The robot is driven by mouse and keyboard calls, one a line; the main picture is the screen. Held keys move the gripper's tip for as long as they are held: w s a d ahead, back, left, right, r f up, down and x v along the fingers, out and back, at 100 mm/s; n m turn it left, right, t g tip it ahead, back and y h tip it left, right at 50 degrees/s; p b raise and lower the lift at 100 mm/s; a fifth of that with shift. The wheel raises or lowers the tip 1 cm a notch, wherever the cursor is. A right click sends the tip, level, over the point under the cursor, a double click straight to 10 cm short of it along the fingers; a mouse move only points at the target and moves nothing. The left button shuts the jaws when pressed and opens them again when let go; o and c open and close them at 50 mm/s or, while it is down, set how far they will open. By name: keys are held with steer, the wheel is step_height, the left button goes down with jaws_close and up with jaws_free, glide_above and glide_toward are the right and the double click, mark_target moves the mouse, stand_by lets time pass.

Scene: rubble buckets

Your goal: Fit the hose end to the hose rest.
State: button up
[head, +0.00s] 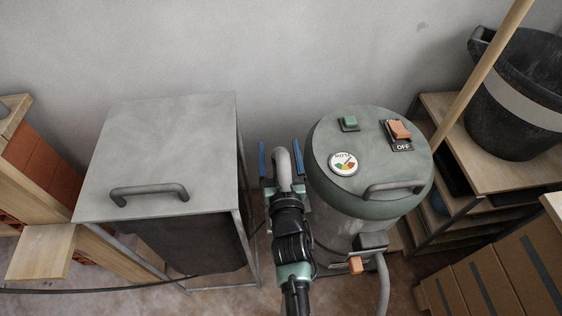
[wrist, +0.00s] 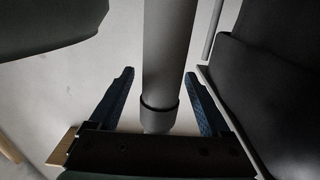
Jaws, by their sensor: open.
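A grey tube, which looks like the hose end (head: 283,165), stands between the cabinet and the round vacuum drum, curved at its top in the head view. In the wrist view the hose end (wrist: 168,50) runs down between the fingers, with a dark ring near its lower end. My gripper (head: 279,144) is open, its blue fingers on either side of the tube. The wrist view shows a gap between the tube and each finger of my gripper (wrist: 158,73). I cannot make out the hose rest for certain.
The grey-topped cabinet (head: 165,145) is close on the left. The green-lidded vacuum drum (head: 345,195) is close on the right, with a grey hose (head: 383,285) low at its front. A wooden pole (head: 480,75) and black bucket (head: 510,105) are further right. The gap between is narrow.

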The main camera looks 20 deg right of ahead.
steer(key=p+v, duration=0.2)
steer(key=v, duration=1)
steer(key=shift+s, duration=0.3)
steer(key=shift+r, duration=0.2)
